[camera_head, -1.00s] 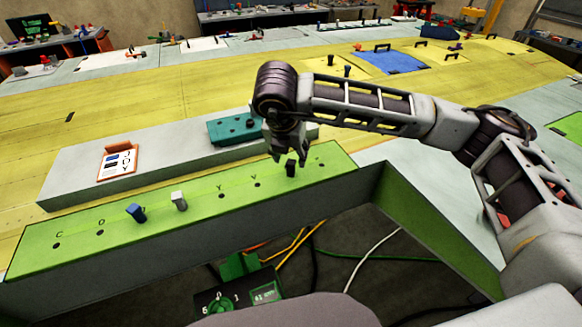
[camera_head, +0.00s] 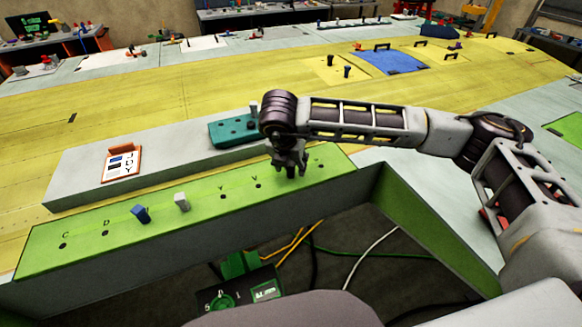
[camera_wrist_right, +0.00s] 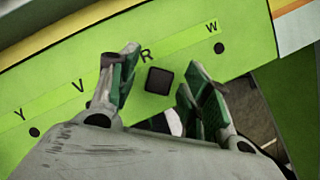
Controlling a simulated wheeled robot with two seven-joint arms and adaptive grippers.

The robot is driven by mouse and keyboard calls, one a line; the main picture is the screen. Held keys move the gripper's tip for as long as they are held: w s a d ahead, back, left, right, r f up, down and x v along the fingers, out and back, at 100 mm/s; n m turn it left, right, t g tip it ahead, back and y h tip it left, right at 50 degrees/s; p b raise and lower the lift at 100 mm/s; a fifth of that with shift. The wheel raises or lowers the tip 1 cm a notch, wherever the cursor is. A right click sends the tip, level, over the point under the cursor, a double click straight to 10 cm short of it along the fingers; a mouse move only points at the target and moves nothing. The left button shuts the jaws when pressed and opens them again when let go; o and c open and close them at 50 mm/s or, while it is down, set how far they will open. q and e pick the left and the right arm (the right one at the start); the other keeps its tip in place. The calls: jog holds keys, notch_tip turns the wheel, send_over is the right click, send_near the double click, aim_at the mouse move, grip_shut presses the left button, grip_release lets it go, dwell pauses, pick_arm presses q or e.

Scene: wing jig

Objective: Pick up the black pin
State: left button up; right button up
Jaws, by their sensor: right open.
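The black pin (camera_wrist_right: 159,80) stands in the green strip (camera_wrist_right: 58,88) by the letter R, seen nearly end-on in the right wrist view. My right gripper (camera_head: 291,172) is open over it. In the wrist view, its two green-padded fingers are on either side of the pin, with a gap on each side. In the head view the gripper hides the pin. My left gripper is not in view.
A blue pin (camera_head: 141,214) and a light grey pin (camera_head: 182,201) stand further left in the same strip, among several empty lettered holes. A teal block (camera_head: 232,131) with a grey pin and an orange-framed card (camera_head: 121,162) lie behind on the grey ledge.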

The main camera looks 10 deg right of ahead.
aim_at(291, 163)
jog(key=shift+w+f, duration=0.1)
jog(key=shift+f, duration=0.2)
jog(key=shift+c, duration=0.2)
grip_shut()
jog(key=shift+r, duration=0.1)
notch_tip(291, 163, up, 8)
jog(key=shift+r+b, duration=0.25)
jog(key=shift+b, duration=0.9)
jog(key=shift+r, duration=0.7)
